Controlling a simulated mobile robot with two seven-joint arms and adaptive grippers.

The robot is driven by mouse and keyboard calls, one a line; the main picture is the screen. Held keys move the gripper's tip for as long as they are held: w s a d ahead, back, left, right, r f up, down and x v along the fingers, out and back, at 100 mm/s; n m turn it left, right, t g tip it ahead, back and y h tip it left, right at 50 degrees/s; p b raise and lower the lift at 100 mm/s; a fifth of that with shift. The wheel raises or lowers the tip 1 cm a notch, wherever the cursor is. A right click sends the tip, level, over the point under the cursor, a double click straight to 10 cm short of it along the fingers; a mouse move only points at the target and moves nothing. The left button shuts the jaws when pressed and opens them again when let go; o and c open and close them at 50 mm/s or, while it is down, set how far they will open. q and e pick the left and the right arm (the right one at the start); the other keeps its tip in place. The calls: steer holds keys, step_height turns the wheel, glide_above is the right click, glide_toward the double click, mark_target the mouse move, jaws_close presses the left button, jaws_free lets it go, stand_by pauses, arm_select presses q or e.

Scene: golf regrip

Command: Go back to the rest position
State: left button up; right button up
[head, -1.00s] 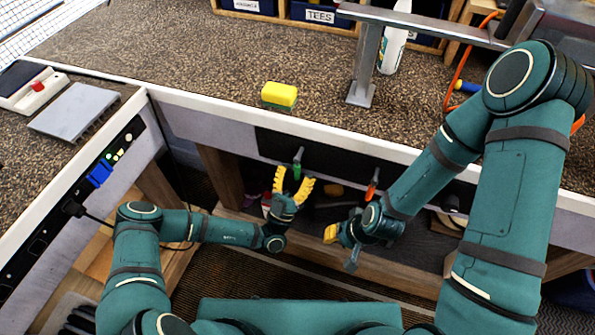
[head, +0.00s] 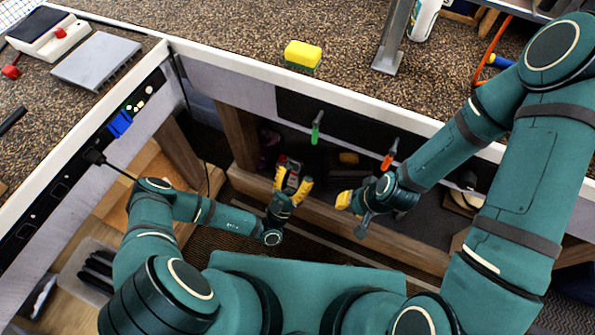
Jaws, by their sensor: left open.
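My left gripper (head: 292,184) has yellow fingers that stand apart. It is open and empty, below the bench's front edge and clear of the hanging tools. My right gripper (head: 346,200) is just to its right, with yellow fingertips bunched in this view. A small grey piece (head: 363,226) shows below it; I cannot tell whether it is held or part of the gripper. A green-handled tool (head: 316,128) and an orange-handled tool (head: 389,154) hang on the black panel (head: 350,135) at the bench front. The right wrist is close below the orange one.
The bench top (head: 220,45) carries a yellow sponge (head: 303,55), a metal post (head: 392,40) and a white bottle (head: 423,20). A side bench at left holds a grey plate (head: 95,60). Under the bench are wooden beams and a dim shelf with a reddish item behind my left gripper.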

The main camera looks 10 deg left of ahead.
stand_by(0.3)
arm_select(q)
steer(key=s+d+m+g+h, duration=0.4)
steer(key=s+m+g+h, duration=0.1)
steer(key=m+g, duration=0.75)
steer(key=s+d+m+g+h, duration=0.4)
steer(key=s+m+g+h, duration=0.15)
steer(key=m+g, duration=0.7)
steer(key=s+a+f+m+g+y, duration=0.1)
steer(key=s+f+m+g+y, duration=0.25)
steer(key=m, duration=0.55)
steer(key=s+a+f+m+g+y, duration=0.1)
steer(key=s+a+m+g+y, duration=0.1)
steer(key=s+m+y, duration=0.5)
steer(key=w+a+f+m+t+y, duration=0.35)
steer(key=a+m+y, duration=0.5)
steer(key=m, duration=0.75)
steer(key=w+a+r+m+t, duration=0.1)
steer(key=w+r+m+t, duration=0.4)
steer(key=w, duration=0.6)
step_height(320, 180, up, 2)
steer(key=m, duration=0.3)
steer(key=shift+a, duration=0.25)
